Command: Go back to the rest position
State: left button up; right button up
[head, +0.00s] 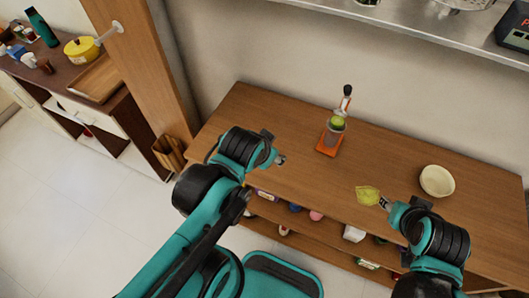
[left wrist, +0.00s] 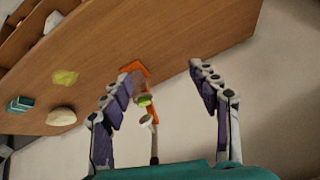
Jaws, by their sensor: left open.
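My left gripper (head: 279,160) is over the left part of the wooden counter (head: 240,105). Its two fingers are spread wide with nothing between them in the left wrist view (left wrist: 165,80). My right gripper (head: 384,203) is at the counter's front right, its tip close beside a yellow-green, leaf-shaped thing (head: 367,195). Whether they touch, and whether its fingers are open or shut, I cannot tell. In the left wrist view, the yellow-green thing (left wrist: 65,77) lies on the counter.
An orange-based device (head: 327,148) with a green top and upright handle stands mid-counter. A cream bowl (head: 437,180) sits to its right. Shelves below hold several small items. A wooden post (head: 150,60) and a side cabinet with a yellow pot (head: 80,49) are at left.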

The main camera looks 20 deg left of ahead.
pick_arm(q)
jog(key=s+n, duration=0.1)
jog(key=n, duration=0.2)
jog(key=shift+s+a+f, duration=0.1)
jog(key=shift+s+a, duration=0.1)
jog(key=shift+s, duration=0.15)
notch_tip(320, 180, down, 7)
jog(key=b, duration=0.7)
